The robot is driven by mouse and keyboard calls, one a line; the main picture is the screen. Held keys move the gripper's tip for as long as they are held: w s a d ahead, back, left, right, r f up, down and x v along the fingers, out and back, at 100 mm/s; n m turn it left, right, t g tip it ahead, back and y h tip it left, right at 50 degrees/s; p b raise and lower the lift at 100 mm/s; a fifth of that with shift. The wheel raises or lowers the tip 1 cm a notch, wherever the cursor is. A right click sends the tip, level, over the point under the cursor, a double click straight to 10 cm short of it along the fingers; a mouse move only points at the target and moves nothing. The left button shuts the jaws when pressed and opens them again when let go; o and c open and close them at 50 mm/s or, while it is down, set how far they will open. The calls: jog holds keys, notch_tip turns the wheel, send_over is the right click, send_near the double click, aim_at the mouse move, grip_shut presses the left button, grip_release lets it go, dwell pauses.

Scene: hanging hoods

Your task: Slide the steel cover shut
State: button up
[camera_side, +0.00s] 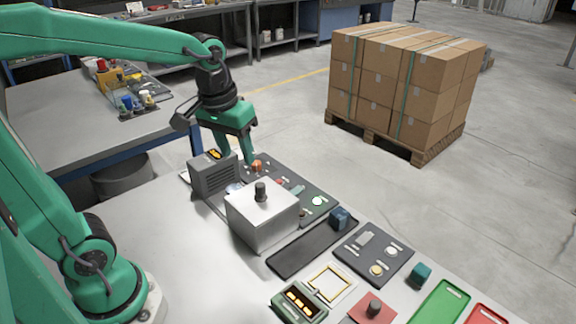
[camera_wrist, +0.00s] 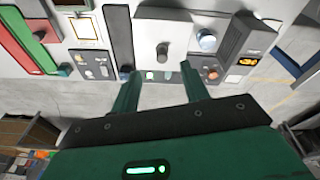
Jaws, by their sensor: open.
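The steel cover (camera_side: 262,218) is a pale metal box with a dark knob (camera_side: 260,191) on top. It stands at the near side of a dark control panel (camera_side: 325,207), whose lit green button and other controls show uncovered. In the wrist view the cover (camera_wrist: 165,28) is at the top centre, beyond my fingertips. What lies under it is hidden. My gripper (camera_side: 236,154) is above the far part of the panel, behind the knob in the side view, and apart from the cover. In the wrist view my gripper (camera_wrist: 158,76) is open with nothing held between its fingers.
A grey box with an orange display (camera_side: 214,177) stands close left of the cover. A dark strip with a blue block (camera_side: 339,218) lies to its right. A second small panel (camera_side: 372,255), a gauge unit (camera_side: 299,299) and green and red trays lie farther right.

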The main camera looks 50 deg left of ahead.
jog(key=n+g, duration=0.2)
send_over(259, 184)
notch_tip(259, 184, down, 4)
jog(key=shift+r, duration=0.1)
jog(key=shift+d+f, duration=0.1)
jog(key=shift+f, duration=3.85)
grip_shut()
